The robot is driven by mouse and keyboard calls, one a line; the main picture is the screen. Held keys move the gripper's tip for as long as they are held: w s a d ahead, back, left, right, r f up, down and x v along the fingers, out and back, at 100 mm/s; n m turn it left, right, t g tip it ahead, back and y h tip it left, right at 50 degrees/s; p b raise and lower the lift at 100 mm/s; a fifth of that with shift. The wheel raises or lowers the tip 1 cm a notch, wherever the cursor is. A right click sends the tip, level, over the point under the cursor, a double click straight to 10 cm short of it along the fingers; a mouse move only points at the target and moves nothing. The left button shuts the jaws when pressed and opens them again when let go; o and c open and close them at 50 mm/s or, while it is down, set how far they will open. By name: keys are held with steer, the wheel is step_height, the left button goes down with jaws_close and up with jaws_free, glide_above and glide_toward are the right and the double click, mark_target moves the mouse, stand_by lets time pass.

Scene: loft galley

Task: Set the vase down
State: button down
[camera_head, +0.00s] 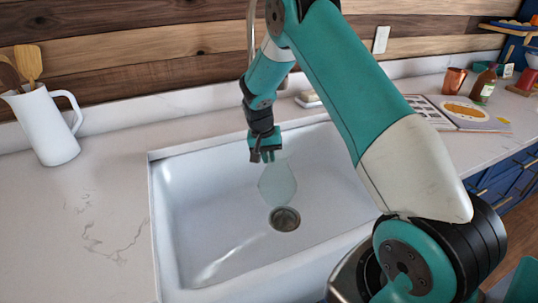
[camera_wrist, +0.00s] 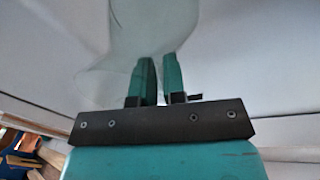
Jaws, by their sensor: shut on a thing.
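The vase (camera_head: 277,184) is translucent, pale green glass, and shows in the head view below my gripper, in front of the white sink basin. My gripper (camera_head: 264,157) is shut on its upper part, and the vase hangs down from the fingers. In the wrist view the vase (camera_wrist: 130,38) is a faint clear shape beyond the two teal fingers of my gripper (camera_wrist: 158,80). I cannot tell whether the vase's bottom touches the basin. The sink (camera_head: 190,210) is a wide white basin set in the counter, with a round metal drain (camera_head: 285,218).
A white pitcher (camera_head: 45,125) with wooden utensils stands on the left counter (camera_head: 85,215), which is otherwise clear. A faucet (camera_head: 251,35) rises behind the sink. An open book (camera_head: 465,113), a copper cup (camera_head: 454,81) and a bottle (camera_head: 484,86) are on the right counter.

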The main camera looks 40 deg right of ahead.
steer(key=shift+f, duration=0.25)
steer(key=shift+f+b, duration=0.4)
steer(key=shift+f, duration=0.1)
steer(key=c, duration=1.2)
jaws_free()
